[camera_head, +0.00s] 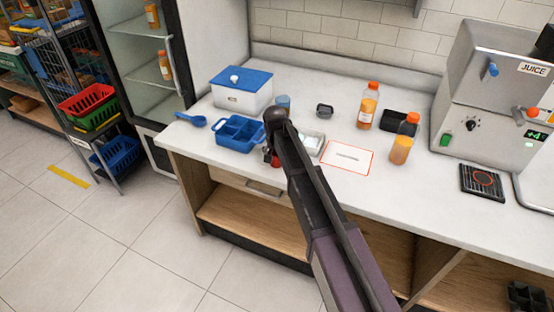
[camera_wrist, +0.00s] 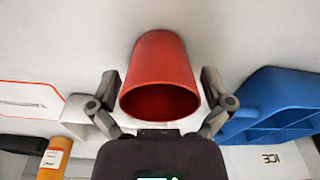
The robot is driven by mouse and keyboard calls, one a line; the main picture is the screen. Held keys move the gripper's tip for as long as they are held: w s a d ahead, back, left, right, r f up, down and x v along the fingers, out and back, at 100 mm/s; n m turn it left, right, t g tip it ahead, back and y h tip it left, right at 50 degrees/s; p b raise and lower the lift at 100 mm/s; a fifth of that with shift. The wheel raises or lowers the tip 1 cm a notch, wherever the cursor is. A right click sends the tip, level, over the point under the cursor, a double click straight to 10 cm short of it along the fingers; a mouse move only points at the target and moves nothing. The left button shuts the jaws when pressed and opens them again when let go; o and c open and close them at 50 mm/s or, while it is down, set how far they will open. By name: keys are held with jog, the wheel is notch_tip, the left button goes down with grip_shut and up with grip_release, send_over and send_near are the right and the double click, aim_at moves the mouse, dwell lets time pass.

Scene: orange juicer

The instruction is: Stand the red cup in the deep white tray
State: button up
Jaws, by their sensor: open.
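The red cup (camera_wrist: 160,70) shows large in the wrist view, with its dark open mouth towards the camera. It stands between the two fingers of my gripper (camera_wrist: 160,82), which is open with a narrow gap visible on each side. In the head view only a small red part of the cup (camera_head: 275,161) shows beside my arm, near the counter's front edge. The white tray (camera_head: 318,137) lies just right of my arm, which hides part of it. In the wrist view the tray (camera_wrist: 82,112) is left of the cup, partly behind a finger.
A blue compartment tray (camera_head: 240,147) is close on the cup's left in the head view. A blue-lidded white box (camera_head: 241,98) stands behind it. A red-bordered card (camera_head: 348,170), juice bottles (camera_head: 368,104) and the juicer (camera_head: 478,105) are to the right.

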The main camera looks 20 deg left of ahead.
jog(key=c, duration=0.8)
jog(key=shift+r, duration=0.1)
notch_tip(320, 180, up, 4)
jog(key=p, duration=0.3)
jog(key=shift+f+p, duration=0.25)
jog(key=shift+p, duration=0.05)
jog(key=s+d+r+p, duration=0.1)
jog(key=s+d, duration=0.7)
jog(key=s, duration=0.5)
jog(key=shift+s+d+r, duration=0.15)
jog(key=shift+s+d, duration=0.05)
jog(key=shift+s, duration=0.15)
